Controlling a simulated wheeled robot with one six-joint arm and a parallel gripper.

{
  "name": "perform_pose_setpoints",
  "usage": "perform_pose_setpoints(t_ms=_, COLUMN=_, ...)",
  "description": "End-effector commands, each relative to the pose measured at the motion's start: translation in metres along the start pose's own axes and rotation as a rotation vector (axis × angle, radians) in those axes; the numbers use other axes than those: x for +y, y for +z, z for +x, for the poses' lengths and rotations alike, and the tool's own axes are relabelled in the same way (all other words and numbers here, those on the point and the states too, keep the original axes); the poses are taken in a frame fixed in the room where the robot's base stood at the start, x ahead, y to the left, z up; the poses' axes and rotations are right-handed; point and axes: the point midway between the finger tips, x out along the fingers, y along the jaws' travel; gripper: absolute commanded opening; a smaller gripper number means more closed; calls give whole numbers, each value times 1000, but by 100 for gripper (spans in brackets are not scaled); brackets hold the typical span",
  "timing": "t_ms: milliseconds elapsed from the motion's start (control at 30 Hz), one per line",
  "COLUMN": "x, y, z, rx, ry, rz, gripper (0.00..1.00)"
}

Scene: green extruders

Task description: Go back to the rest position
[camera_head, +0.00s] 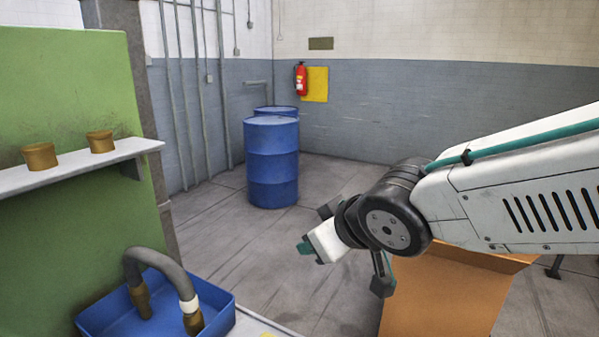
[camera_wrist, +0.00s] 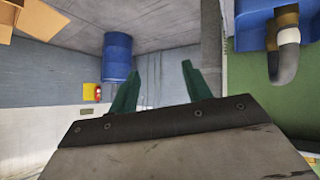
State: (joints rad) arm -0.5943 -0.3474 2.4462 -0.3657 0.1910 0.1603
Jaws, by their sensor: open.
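My gripper (camera_head: 306,248) is in the middle of the head view, at the end of my white arm that comes in from the right. It is in the air, to the right of the blue bin and apart from it. In the wrist view its two green fingers (camera_wrist: 158,88) stand apart with nothing between them. A grey curved hose (camera_head: 158,262) with brass-coloured ends lies in the blue bin (camera_head: 222,299) at the lower left. The hose also shows at the upper right of the wrist view (camera_wrist: 287,58).
An orange-brown box (camera_head: 440,300) stands below my arm. A green panel (camera_head: 70,95) with a white shelf (camera_head: 90,163) holds two brass cups (camera_head: 40,156) at the left. Blue barrels (camera_head: 271,165) and a fire extinguisher (camera_head: 301,79) are at the back. Open floor lies between.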

Motion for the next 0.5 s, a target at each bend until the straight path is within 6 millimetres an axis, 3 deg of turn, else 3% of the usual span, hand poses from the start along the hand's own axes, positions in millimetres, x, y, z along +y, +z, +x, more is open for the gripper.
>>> perform_pose_setpoints(t_ms=33, x=31, y=22, z=-16, rx=-72, ry=63, rz=66, gripper=49)
perform_pose_setpoints(t_ms=100, x=62, y=59, z=-41, rx=-195, ry=128, rz=163, gripper=49)
perform_pose_setpoints(t_ms=200, x=88, y=114, z=-84, rx=-374, ry=191, rz=316, gripper=49)
perform_pose_setpoints(t_ms=333, x=90, y=173, z=-138, rx=-570, ry=208, rz=499, gripper=49)
perform_pose_setpoints(t_ms=500, x=71, y=212, z=-182, rx=-721, ry=176, rz=654, gripper=49)
